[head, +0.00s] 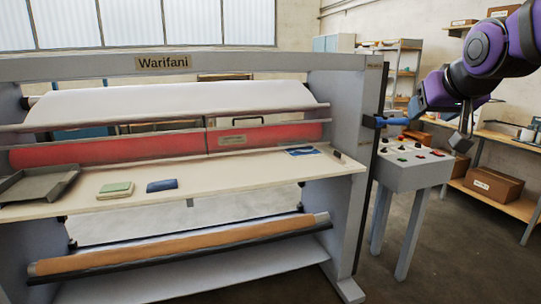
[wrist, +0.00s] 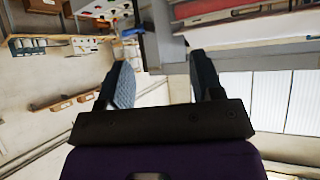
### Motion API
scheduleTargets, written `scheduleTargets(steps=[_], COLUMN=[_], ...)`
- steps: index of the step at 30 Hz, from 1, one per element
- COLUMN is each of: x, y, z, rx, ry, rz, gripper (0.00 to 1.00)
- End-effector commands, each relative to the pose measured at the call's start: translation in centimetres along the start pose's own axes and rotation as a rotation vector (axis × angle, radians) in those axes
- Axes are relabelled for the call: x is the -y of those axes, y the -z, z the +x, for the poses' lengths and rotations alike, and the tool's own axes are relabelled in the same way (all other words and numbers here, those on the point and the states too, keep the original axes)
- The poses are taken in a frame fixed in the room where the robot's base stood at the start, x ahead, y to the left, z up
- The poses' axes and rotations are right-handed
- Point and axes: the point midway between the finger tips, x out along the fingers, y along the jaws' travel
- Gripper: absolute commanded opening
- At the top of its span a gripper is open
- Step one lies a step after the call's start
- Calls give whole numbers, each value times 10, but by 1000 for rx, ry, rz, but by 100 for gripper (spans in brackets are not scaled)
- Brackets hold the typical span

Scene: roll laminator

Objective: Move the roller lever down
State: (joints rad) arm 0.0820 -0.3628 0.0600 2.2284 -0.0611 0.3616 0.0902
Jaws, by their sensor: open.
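The roller lever (head: 393,122) is a short blue handle. It sticks out to the right from a dark vertical rail on the right end of the laminator (head: 345,150), and looks about level in the head view. My gripper (head: 438,125) is just right of the lever's end, with its fingers apart and nothing held. One finger is close to the lever's tip; I cannot tell whether they touch. In the wrist view my gripper (wrist: 160,65) shows two spread fingers, with the grey machine side and a dark bar beyond them.
A grey control box (head: 412,172) with several buttons stands on legs below my gripper. The laminator's table (head: 220,180) holds a grey tray (head: 40,184), a green pad and a blue pad. Shelves with cardboard boxes (head: 493,185) stand at the right.

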Motion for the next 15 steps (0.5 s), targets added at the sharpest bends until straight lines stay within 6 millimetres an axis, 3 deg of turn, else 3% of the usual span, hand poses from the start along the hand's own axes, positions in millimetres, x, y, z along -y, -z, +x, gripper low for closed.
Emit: scheduleTargets(steps=[3,9,15], x=[0,-1,-3], y=[-53,-140,-198], z=[-36,-84,-112], rx=[111,298,421], ry=[3,21,42], rz=[-9,-25,-38], gripper=[60,60,60])
